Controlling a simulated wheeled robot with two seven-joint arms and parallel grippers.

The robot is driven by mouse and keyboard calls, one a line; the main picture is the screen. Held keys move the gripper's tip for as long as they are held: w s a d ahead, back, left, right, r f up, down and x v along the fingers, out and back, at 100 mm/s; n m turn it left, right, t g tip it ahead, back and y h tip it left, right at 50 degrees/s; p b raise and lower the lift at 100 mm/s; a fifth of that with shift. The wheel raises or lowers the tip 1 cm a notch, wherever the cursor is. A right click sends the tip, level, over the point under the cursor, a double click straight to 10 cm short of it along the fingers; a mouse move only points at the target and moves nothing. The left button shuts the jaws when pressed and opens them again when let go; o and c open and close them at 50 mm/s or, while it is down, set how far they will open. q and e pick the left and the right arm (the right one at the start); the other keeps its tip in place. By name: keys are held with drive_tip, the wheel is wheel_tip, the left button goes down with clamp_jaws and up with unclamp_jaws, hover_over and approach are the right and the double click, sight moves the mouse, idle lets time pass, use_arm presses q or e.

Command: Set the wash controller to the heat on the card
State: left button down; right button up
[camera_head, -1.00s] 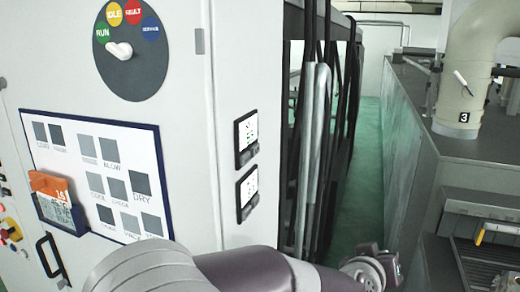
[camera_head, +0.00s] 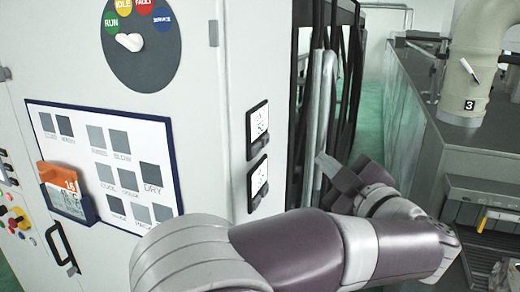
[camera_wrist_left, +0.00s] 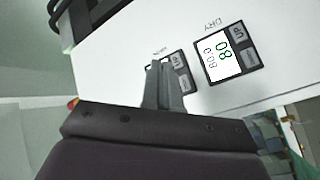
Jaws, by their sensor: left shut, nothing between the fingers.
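Two small controllers sit one above the other on the cabinet's side face in the head view: the upper (camera_head: 258,128) and the lower (camera_head: 258,183). In the left wrist view, the controller labelled DRY (camera_wrist_left: 227,54) shows green and dark digits beside two buttons. The other controller (camera_wrist_left: 181,68) is partly hidden behind my fingers; its label is too small to read. My left gripper (camera_head: 322,160) is shut and empty, right of the controllers and apart from them in the head view. Its fingertips also show in the left wrist view (camera_wrist_left: 160,66). The orange-topped card (camera_head: 63,190) is in a holder; its print is unclear.
The cabinet front carries a coloured dial (camera_head: 141,42), a board of grey squares (camera_head: 104,165) and a black handle (camera_head: 61,248). Vertical metal pipes (camera_head: 318,110) stand close behind my left gripper. A green-floored aisle lies beyond.

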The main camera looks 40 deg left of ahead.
sight(257, 150)
use_arm(q)
drive_tip(key=s+a+b, duration=0.1)
drive_tip(key=s+a, duration=0.1)
drive_tip(key=a, duration=0.6)
drive_tip(key=shift+a, duration=0.3)
drive_tip(key=shift+a, duration=0.1)
idle(1.8)
drive_tip(key=shift+s+a, duration=0.15)
drive_tip(key=shift+a, duration=0.15)
drive_tip(key=shift+s+a+b, duration=0.1)
drive_tip(key=shift+a+b, duration=0.25)
drive_tip(key=shift+b, duration=0.05)
idle(0.6)
drive_tip(key=shift+d, duration=0.15)
drive_tip(key=shift+w+d, duration=0.2)
drive_tip(key=shift+d, duration=0.35)
